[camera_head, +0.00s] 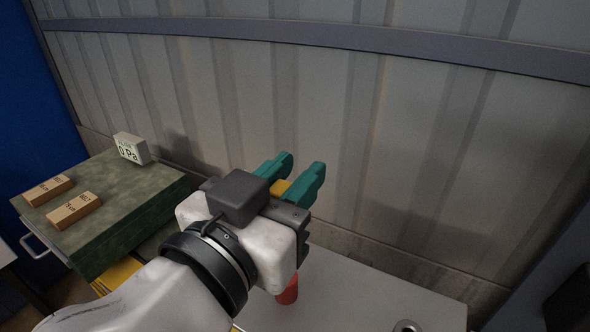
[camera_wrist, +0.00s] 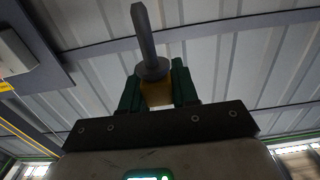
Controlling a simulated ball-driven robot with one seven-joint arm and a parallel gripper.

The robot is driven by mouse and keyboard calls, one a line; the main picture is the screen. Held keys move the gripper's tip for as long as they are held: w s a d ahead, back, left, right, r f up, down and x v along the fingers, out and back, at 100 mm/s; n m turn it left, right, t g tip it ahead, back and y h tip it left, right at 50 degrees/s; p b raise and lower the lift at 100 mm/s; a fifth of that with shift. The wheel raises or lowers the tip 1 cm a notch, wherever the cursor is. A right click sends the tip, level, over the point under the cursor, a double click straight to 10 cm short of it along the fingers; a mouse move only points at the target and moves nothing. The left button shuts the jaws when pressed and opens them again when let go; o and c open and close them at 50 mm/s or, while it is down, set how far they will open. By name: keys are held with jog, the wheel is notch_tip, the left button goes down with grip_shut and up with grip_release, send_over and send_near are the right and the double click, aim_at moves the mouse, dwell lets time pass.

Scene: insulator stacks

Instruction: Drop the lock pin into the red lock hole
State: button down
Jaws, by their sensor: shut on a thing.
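My gripper (camera_head: 291,168) has teal fingers and is raised above a pale grey table top, in front of the corrugated wall. It is shut on the lock pin, whose yellow part (camera_head: 281,187) shows between the fingers. In the wrist view my gripper (camera_wrist: 158,88) holds the lock pin (camera_wrist: 146,38), with its grey shaft and round collar sticking out past the fingers. A red cylinder (camera_head: 288,292) stands on the table below my gripper, partly hidden by it. I cannot tell whether the red lock hole is in it; no hole shows.
The pale table (camera_head: 350,295) is mostly clear, with a metal ring-shaped part (camera_head: 407,326) at its front edge. At left, a green cabinet (camera_head: 130,215) bears two tan blocks (camera_head: 74,209) and a white gauge box (camera_head: 132,148). The corrugated wall (camera_head: 330,130) stands close behind.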

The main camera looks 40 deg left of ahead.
jog(key=shift+f, duration=0.1)
jog(key=shift+f+b, duration=2.6)
jog(key=shift+f, duration=0.25)
jog(key=shift+f+b, duration=2.45)
jog(key=shift+f, duration=0.1)
jog(key=c, duration=0.8)
grip_release()
jog(key=b+v, duration=0.1)
jog(key=v, duration=0.9)
jog(key=shift+s+b, duration=0.35)
jog(key=shift+s, duration=0.05)
